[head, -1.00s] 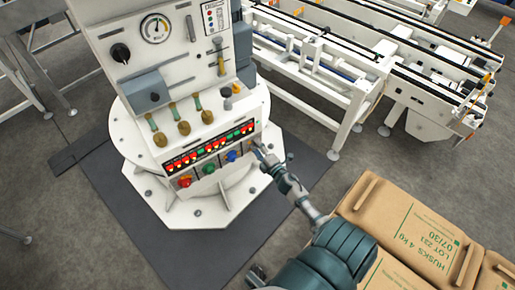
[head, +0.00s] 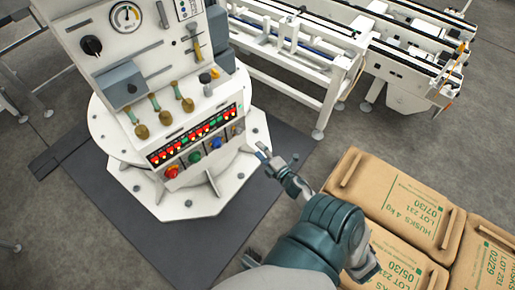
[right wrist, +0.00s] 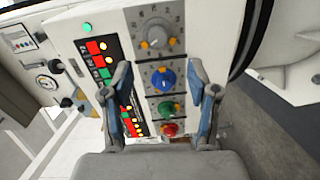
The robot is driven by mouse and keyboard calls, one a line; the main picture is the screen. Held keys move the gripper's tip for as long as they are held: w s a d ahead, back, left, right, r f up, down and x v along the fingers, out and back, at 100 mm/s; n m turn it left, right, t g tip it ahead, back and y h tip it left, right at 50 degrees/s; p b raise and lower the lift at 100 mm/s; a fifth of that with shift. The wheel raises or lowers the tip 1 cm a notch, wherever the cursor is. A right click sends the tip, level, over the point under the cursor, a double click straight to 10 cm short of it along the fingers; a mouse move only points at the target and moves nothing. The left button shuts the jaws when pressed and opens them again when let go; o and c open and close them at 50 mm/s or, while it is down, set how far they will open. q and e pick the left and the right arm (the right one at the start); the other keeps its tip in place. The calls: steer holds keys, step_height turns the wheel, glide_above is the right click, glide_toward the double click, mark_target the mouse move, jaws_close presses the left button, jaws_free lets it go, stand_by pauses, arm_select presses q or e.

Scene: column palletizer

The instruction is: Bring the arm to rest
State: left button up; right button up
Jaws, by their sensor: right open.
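My right gripper (head: 264,152) is open and empty in the head view, just right of the white control column (head: 112,178) and apart from it. In the right wrist view its two fingers (right wrist: 161,80) stand apart, with the column's knob panel between and beyond them. The panel bears a grey knob (right wrist: 156,40), a blue knob (right wrist: 164,79), a green knob (right wrist: 167,108) and a red knob (right wrist: 170,130). No knob is held. My right arm comes in from the bottom of the head view.
Brown sacks (head: 395,200) lie stacked right of my right arm, close to it. A white conveyor (head: 310,70) runs behind. The dark mat (head: 262,180) around the column's base and the grey floor (head: 310,135) beyond it have free room.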

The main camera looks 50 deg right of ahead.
stand_by(0.4)
steer(key=s+a+f+m+g+p, duration=0.2)
steer(key=s+a+f+m+g, duration=0.15)
steer(key=f, duration=0.55)
steer(key=s+a+f+m+g+p, duration=0.15)
steer(key=a+f+m+g, duration=0.3)
steer(key=f, duration=0.55)
arm_select(q)
steer(key=s+f+p, duration=0.2)
steer(key=s+f, duration=0.2)
steer(key=f, duration=0.9)
steer(key=shift+s+a+f, duration=0.15)
steer(key=shift+a+f, duration=0.1)
arm_select(e)
steer(key=s+a+f+m+g+y, duration=0.2)
steer(key=s+a+f+g, duration=0.1)
steer(key=s+a+f, duration=0.2)
steer(key=s+a+f+m+g+y, duration=0.1)
steer(key=s+a+f+g, duration=0.3)
steer(key=s+a, duration=0.6)
steer(key=shift+s+a+f+m+y, duration=0.25)
steer(key=shift+a+f+m+y, duration=0.2)
steer(key=shift+f+m, duration=0.45)
